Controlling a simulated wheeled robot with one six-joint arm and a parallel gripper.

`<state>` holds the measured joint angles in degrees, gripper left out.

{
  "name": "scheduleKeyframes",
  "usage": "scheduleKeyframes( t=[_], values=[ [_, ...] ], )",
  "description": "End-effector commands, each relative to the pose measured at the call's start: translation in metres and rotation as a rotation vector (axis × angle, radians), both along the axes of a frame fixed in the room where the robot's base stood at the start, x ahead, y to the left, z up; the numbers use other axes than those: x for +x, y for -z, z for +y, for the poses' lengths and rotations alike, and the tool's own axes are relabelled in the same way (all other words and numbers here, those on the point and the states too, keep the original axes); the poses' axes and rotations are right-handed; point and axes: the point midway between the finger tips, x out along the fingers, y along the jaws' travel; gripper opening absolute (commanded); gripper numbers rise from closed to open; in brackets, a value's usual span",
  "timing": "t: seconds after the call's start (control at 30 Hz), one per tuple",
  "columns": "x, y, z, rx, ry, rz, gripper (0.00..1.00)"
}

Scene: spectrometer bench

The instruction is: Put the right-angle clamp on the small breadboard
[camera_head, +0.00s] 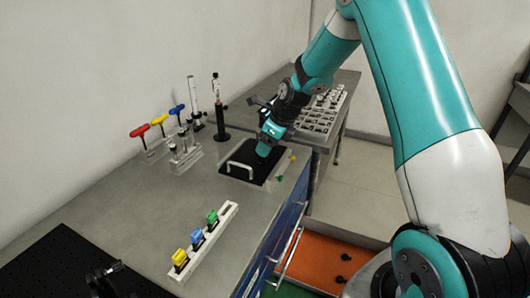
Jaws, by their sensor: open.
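My gripper (263,151) points down over a small black plate (233,168), which looks like the small breadboard, on the grey bench. The gripper's tips are close above the plate or at it; I cannot tell whether they touch. The jaws are open, but the gap between them is too small to see. A white handle-shaped bar (240,168) stands at the plate's left part. I cannot pick out the right-angle clamp for certain; anything small under the gripper is hidden by it.
T-handled tools (160,121) in clear stands and posts (219,108) stand behind. A white rack with coloured pieces (208,240) lies in front. A large black board (40,272) is at lower left. An open drawer (322,258) with an orange floor juts out right.

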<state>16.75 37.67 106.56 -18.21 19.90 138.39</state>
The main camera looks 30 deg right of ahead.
Motion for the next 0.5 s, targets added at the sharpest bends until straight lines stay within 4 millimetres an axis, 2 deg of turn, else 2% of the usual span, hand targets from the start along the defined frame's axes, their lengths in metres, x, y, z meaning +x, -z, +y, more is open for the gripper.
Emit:
scheduleKeyframes(
  t=[0.1,0.3,0.5],
  values=[
    [-0.009,-0.025,-0.007,-0.002,0.002,-0.005,0.66],
    [-0.021,-0.061,-0.015,-0.001,0.001,-0.003,0.66],
    [-0.028,-0.079,-0.015,-0.004,-0.020,-0.003,0.66]
  ],
)
